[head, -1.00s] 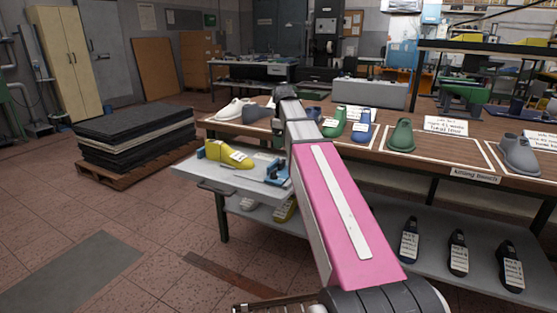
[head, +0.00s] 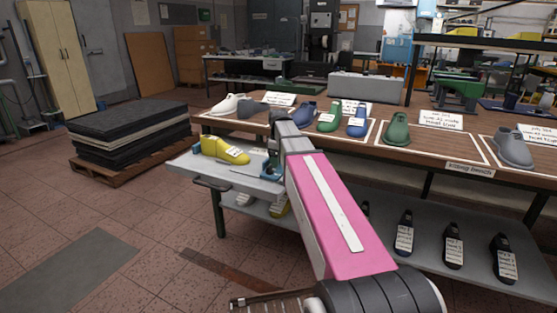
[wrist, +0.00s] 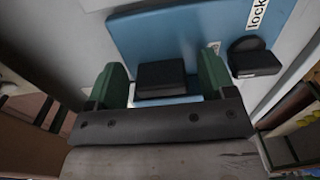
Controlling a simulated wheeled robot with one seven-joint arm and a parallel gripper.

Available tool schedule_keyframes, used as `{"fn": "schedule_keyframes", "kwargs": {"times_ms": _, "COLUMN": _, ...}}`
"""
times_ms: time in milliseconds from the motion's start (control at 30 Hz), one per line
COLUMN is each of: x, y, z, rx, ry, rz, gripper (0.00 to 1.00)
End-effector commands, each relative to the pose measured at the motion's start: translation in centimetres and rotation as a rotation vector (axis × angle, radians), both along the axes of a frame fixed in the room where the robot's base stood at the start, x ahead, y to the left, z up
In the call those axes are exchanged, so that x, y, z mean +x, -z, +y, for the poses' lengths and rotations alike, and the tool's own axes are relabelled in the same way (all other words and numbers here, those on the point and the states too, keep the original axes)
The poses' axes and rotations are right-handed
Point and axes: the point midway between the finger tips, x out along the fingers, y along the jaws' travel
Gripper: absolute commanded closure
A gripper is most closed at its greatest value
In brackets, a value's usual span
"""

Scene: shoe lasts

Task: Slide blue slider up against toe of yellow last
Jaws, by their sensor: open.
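The yellow last (head: 224,150) lies on its side-table top at the left in the head view, with a white label on it. The blue slider (head: 270,163) is to its right, partly hidden by my arm, with a visible space between it and the last. In the wrist view the blue slider (wrist: 200,25) is a flat blue plate with a black block (wrist: 160,77) on it. My gripper (wrist: 162,84) is open, one green finger on each side of the black block. Contact between fingers and block cannot be told.
A black lever (wrist: 254,58) beside a "lock" label sits right of the fingers. The grey top (head: 185,164) holds the last. The long bench (head: 440,150) behind carries several lasts and cards. A stack of dark sheets (head: 130,133) stands on a pallet at left.

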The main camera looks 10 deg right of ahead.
Motion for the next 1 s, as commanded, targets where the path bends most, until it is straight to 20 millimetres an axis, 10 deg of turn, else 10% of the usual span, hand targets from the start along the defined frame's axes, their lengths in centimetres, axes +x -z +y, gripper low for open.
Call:
{"fn": "schedule_keyframes", "kwargs": {"times_ms": 267, "x": 0.0, "y": 0.1, "z": 0.0, "rx": 0.0, "ry": 0.0, "rz": 0.0, "gripper": 0.23}}
{"fn": "schedule_keyframes", "kwargs": {"times_ms": 500, "x": 0.0, "y": 0.1, "z": 0.0, "rx": 0.0, "ry": 0.0, "rz": 0.0, "gripper": 0.92}}
{"fn": "schedule_keyframes", "kwargs": {"times_ms": 1000, "x": 4.8, "y": 0.0, "z": 6.1, "rx": 0.0, "ry": -0.003, "rz": 0.0, "gripper": 0.92}}
